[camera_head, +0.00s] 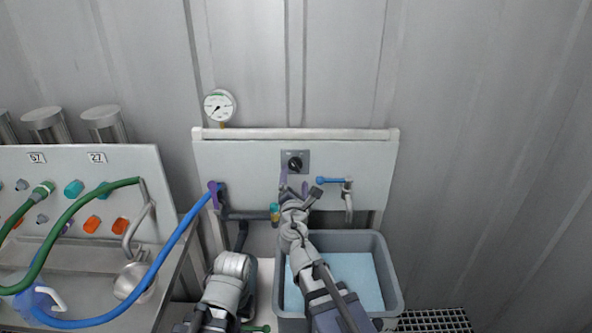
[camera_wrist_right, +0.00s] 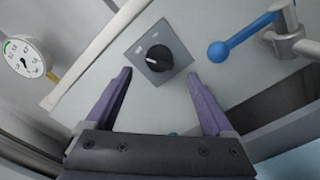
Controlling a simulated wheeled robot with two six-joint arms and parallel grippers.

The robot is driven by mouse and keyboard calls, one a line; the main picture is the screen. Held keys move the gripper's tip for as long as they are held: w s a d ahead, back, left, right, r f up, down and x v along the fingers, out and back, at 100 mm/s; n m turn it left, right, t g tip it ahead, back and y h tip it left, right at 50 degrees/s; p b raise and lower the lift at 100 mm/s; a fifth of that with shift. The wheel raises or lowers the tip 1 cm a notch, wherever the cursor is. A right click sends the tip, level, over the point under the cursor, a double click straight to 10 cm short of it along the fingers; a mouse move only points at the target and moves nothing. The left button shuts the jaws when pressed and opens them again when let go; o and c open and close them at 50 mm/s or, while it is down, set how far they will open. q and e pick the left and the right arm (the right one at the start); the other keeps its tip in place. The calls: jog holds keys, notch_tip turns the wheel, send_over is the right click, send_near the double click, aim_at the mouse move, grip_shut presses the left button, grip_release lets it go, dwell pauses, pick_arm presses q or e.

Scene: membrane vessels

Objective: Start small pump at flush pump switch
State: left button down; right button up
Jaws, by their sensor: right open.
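The flush pump switch is a black rotary knob on a square grey plate (camera_head: 295,163), fixed to the pale wall panel (camera_head: 250,160). In the right wrist view the switch (camera_wrist_right: 158,58) shows a white mark on its knob, toward the picture's left. My right gripper (camera_head: 294,184) is in front of the panel just below the switch. Its two purple fingers (camera_wrist_right: 158,76) are apart, with nothing between them. The knob lies ahead of the fingertips, about midway between them, and looks clear of both. My left gripper is not in view.
A blue-handled tap (camera_head: 333,181) is close to the right of the switch. A gauge (camera_head: 219,106) stands above the panel. A grey tub (camera_head: 386,272) of pale blue liquid is below. A blue hose (camera_head: 158,262) runs left to a bench with a green hose (camera_head: 72,214).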

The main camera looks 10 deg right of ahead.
aim_at(295, 168)
jog(key=w, duration=0.3)
jog(key=w+d, duration=0.1)
jog(key=w, duration=0.1)
jog(key=shift+w+d, duration=0.1)
jog(key=shift+w, duration=0.3)
jog(key=shift+s, duration=0.1)
jog(key=c, duration=1.3)
